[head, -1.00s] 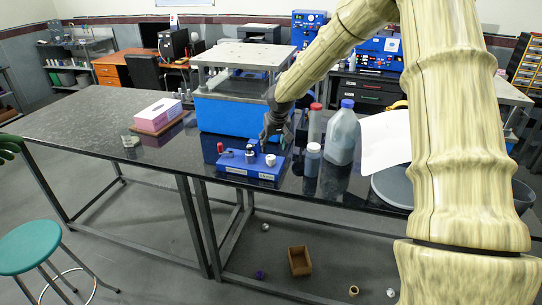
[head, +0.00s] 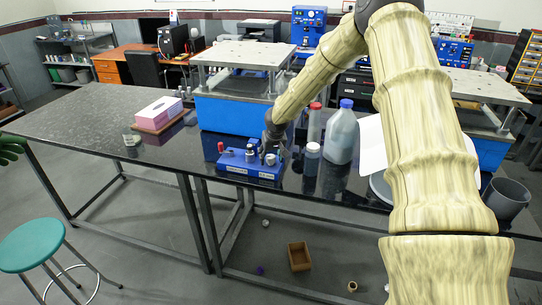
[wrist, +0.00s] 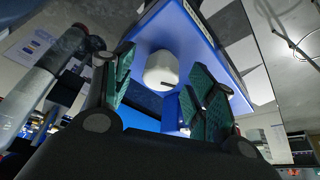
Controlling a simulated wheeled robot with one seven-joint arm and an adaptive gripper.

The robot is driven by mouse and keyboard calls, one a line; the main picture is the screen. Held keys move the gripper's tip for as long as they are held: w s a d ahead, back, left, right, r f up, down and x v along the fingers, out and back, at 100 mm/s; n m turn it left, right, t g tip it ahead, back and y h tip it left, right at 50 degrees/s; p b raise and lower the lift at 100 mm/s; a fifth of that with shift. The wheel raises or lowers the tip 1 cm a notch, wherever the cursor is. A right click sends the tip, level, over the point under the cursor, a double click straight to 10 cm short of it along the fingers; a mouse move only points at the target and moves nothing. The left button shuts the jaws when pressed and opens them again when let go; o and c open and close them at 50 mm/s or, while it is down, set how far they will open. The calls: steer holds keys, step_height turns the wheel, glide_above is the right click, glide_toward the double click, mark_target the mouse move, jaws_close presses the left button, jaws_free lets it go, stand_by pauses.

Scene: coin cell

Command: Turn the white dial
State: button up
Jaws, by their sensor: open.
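The white dial (wrist: 161,70) stands out from a blue box (head: 246,167) on the black bench. In the wrist view it lies between my gripper's (wrist: 158,84) two green-padded fingers, which are spread apart. I cannot tell whether either finger touches it. In the head view my gripper (head: 270,150) is over the right end of the box, and the dial (head: 270,159) is partly hidden by it.
A red knob (head: 220,147) stands on the left of the blue box. A pink tissue box (head: 158,115) is to the left.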

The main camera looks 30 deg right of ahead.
steer(key=shift+f, duration=0.1)
steer(key=c, duration=1)
steer(key=shift+n+p, duration=0.45)
steer(key=shift+n, duration=0.05)
steer(key=shift+d+n+y+p, duration=0.1)
steer(key=shift+n+y+p, duration=0.5)
steer(key=shift+n+p, duration=0.2)
steer(key=n+y+p, duration=0.1)
steer(key=n, duration=0.1)
steer(key=shift+d+n, duration=0.1)
steer(key=shift+n, duration=0.3)
steer(key=n+y+b, duration=0.1)
steer(key=n, duration=0.2)
steer(key=shift+d+n, duration=0.1)
steer(key=shift+n, duration=0.2)
steer(key=shift+n+g+y+b, duration=0.4)
steer(key=shift+n+y+b, duration=0.2)
steer(key=shift+n+b, duration=0.7)
steer(key=shift+n, duration=0.3)
